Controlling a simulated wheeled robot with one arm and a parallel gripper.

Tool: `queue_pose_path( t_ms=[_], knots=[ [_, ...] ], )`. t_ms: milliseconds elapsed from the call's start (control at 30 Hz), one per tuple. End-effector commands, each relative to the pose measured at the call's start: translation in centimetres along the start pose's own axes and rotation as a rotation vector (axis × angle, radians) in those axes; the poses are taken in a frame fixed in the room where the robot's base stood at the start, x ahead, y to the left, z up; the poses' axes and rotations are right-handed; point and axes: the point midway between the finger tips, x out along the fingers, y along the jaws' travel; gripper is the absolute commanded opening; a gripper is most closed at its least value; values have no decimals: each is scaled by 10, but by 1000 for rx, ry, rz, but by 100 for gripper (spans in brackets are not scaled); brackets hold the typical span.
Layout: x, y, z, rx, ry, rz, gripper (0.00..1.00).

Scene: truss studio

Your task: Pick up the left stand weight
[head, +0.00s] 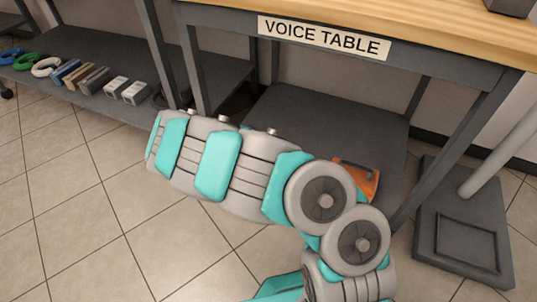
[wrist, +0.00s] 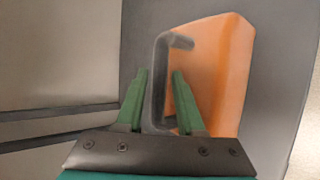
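An orange stand weight (head: 370,184) with a dark handle sits on the lower shelf of the voice table, near its right front. My arm partly covers it in the head view. In the wrist view the orange block (wrist: 222,75) fills the upper middle, with its dark bracket handle (wrist: 158,82) facing me. My gripper (wrist: 157,78) has its two green fingers apart, one on each side of the handle's upright bar. I cannot tell whether either finger touches it. The fingers are hidden in the head view. I see only one such weight.
The voice table (head: 455,72) has a wooden top above a grey lower shelf (head: 330,112). Its right leg stands close to the weight. A grey base plate with a post (head: 465,195) is at the right. Another shelf at left holds cable coils (head: 46,66) and several small blocks.

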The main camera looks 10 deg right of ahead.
Motion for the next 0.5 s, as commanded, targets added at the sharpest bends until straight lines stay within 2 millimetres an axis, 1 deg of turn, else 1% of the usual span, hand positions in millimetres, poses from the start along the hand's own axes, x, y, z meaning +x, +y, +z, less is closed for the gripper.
queue_pose_path(
  t_ms=[33,367,500],
  knots=[
    [0,0,0,0,0,0,37],
    [0,0,0,0,0,-1,0],
    [0,0,0,0,0,-1,0]
  ],
)
